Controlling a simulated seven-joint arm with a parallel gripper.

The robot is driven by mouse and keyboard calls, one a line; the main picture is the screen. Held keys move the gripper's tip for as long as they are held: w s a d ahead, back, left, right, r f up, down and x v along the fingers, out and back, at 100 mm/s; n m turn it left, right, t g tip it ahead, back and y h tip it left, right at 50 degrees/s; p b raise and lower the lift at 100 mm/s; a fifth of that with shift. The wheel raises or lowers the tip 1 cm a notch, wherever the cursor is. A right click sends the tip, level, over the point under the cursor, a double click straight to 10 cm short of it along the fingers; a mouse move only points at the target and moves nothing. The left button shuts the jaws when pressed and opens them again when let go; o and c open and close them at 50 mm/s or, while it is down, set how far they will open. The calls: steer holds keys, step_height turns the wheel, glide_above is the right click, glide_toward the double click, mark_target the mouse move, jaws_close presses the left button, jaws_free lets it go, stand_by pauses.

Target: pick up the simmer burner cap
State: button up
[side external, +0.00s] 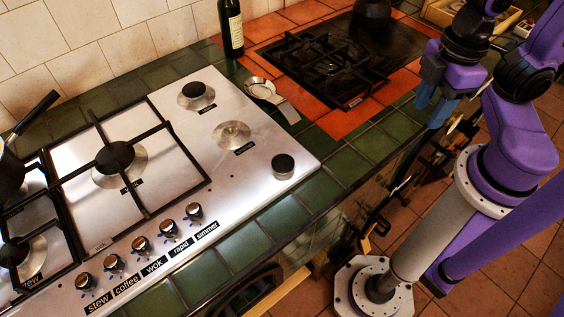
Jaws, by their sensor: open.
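A loose round black burner cap (283,163) lies on the near right corner of the steel hob (242,177). An uncapped burner (231,134) sits behind and left of it. Another burner farther back carries its own black cap (196,91). The small labels beside the burners are too small to read, so I cannot confirm which burner is the simmer one. The front knob row has a "simmer" label (207,231). My gripper (432,110), with blue fingers, is open, pointing down, well to the right of the loose cap and touching nothing visible.
A metal spoon rest (262,90) lies at the hob's right edge. A dark bottle (231,28) stands at the back. A black hob with a grate (325,65) is behind on orange tiles. Large grates (130,165) and a pan handle (36,111) are left. Green tiles (348,165) right of the cap are clear.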

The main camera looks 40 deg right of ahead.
steer(key=o, duration=0.8)
steer(key=shift+c, duration=0.2)
steer(key=n+y, duration=0.1)
steer(key=n, duration=0.4)
glide_above(283, 162)
steer(key=f, duration=1.4)
steer(key=shift+s+d+f, duration=0.1)
steer(key=shift+s+d, duration=0.25)
steer(key=shift+d, duration=0.05)
steer(key=shift+w+a+f, duration=0.15)
steer(key=shift+w+f, duration=0.05)
steer(key=shift+f, duration=1.1)
steer(key=shift+w+a+f, duration=0.15)
steer(key=shift+f, duration=1.1)
